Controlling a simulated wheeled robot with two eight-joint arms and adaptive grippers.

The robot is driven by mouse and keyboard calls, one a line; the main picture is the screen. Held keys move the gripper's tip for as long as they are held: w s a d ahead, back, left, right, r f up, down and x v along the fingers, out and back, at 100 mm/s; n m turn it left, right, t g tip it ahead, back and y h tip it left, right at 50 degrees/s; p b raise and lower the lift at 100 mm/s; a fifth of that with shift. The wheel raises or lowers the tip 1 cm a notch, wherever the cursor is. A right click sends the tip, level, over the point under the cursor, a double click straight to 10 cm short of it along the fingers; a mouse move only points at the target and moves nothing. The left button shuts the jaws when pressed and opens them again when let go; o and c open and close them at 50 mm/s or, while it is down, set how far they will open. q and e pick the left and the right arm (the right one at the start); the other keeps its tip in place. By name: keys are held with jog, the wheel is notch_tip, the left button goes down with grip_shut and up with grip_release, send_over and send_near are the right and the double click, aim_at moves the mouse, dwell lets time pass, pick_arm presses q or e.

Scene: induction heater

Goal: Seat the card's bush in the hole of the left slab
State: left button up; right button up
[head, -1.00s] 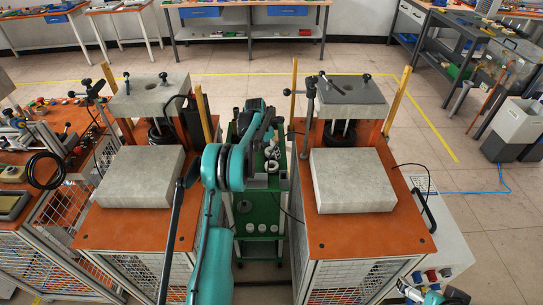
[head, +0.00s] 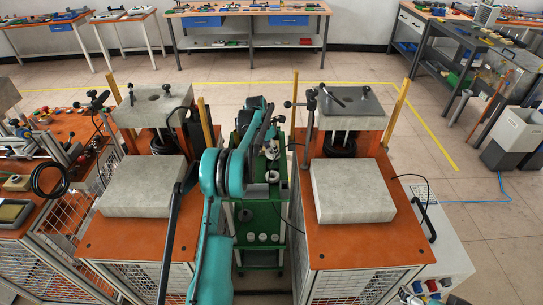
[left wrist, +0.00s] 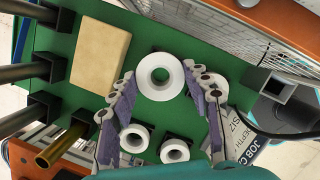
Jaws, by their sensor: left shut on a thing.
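The left grey slab (head: 152,107) with a hole in its top stands at the back of the left orange bench. My left gripper (left wrist: 159,78) is over a green trolley. In the left wrist view its two fingers are on either side of a white ring-shaped bush (left wrist: 159,77), shut on it, with the bore facing the camera. A card (left wrist: 262,138) with printed lettering, partly cut off, lies to the right of the fingers. In the head view my arm hides most of the left gripper (head: 268,150). My right gripper is out of view; only part of that arm shows at the lower right.
A similar slab (head: 350,108) is on the right bench. Plain thick blocks (head: 147,187) lie in front of both slabs. Upright yellow posts (head: 204,122) flank the slabs.

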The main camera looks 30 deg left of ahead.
pick_arm(q)
notch_tip(320, 180, up, 12)
jog(key=p, duration=0.6)
jog(key=shift+f, duration=0.15)
dwell(0.3)
